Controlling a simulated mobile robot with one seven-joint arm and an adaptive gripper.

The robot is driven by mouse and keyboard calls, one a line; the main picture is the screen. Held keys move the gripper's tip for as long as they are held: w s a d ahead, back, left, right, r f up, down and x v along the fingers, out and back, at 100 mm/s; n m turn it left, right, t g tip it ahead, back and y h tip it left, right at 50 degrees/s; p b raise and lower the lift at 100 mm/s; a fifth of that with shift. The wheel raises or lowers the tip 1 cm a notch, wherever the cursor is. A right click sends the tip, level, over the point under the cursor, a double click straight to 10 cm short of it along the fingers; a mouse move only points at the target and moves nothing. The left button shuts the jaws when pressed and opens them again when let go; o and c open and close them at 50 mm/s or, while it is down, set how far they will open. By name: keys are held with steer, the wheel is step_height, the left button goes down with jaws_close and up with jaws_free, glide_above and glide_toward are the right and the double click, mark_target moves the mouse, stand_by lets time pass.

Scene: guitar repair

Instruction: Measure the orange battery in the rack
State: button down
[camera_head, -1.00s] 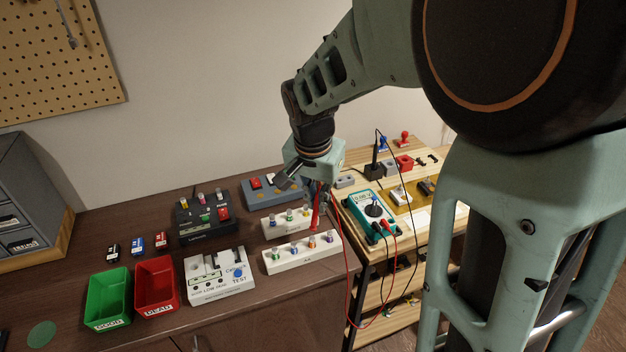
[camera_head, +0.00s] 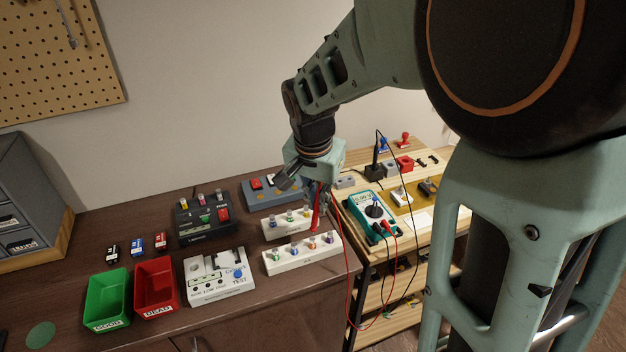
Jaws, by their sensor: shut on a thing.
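My gripper (camera_head: 314,188) is shut on the red probe (camera_head: 316,214), which points down over the front white rack (camera_head: 300,262). The rack holds several small upright batteries. The orange battery (camera_head: 312,244) stands in it, right of the middle, just below the probe. I cannot tell whether the probe tip touches it. The teal multimeter (camera_head: 361,208) lies on the wooden cart to the right, with red and black leads plugged in. Its display is lit, but the digits are too small to read surely.
A second white rack (camera_head: 273,229) stands just behind. The white tester (camera_head: 219,287), dark charger (camera_head: 190,232), green bin (camera_head: 106,297) and red bin (camera_head: 157,286) stand to the left. The red lead hangs over the bench edge. A black probe stands in a holder (camera_head: 374,169) on the cart.

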steer(key=shift+f+b, duration=0.65)
stand_by(2.7)
steer(key=shift+w+d+p+v, duration=0.1)
steer(key=shift+w+p+v, duration=0.15)
steer(key=shift+p+v, duration=0.6)
steer(key=shift+w+d+p+v, duration=0.15)
steer(key=shift+p+v, duration=0.4)
steer(key=shift+v, duration=0.6)
steer(key=shift+w+a+p+v, duration=0.1)
steer(key=shift+w+p+v, duration=0.2)
steer(key=shift+p+v, duration=0.55)
steer(key=shift+r, duration=0.3)
steer(key=shift+d, duration=0.15)
